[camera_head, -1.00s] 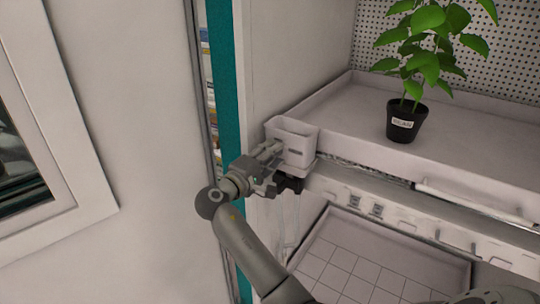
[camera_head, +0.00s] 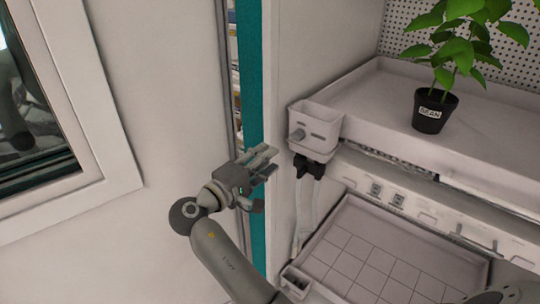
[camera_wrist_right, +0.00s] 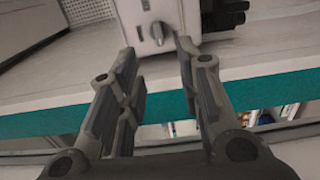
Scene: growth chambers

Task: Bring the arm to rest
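My right gripper (camera_head: 262,160) is in the middle of the head view, to the left of a small white box with a grey knob (camera_head: 297,135). Its fingers are spread and empty. In the right wrist view the open fingers (camera_wrist_right: 160,65) point toward the box (camera_wrist_right: 148,12), whose knob (camera_wrist_right: 158,32) shows beyond and between the fingertips. The gripper is apart from the knob. My right forearm reaches up from the bottom of the head view. My left gripper is not in view.
A potted plant labelled BEAN (camera_head: 430,112) stands on the white shelf tray (camera_head: 385,105). A lower tray with a grid (camera_head: 370,255) lies beneath. A teal door-frame edge (camera_head: 249,100) is behind my gripper. A white wall with a window (camera_head: 110,150) is at left.

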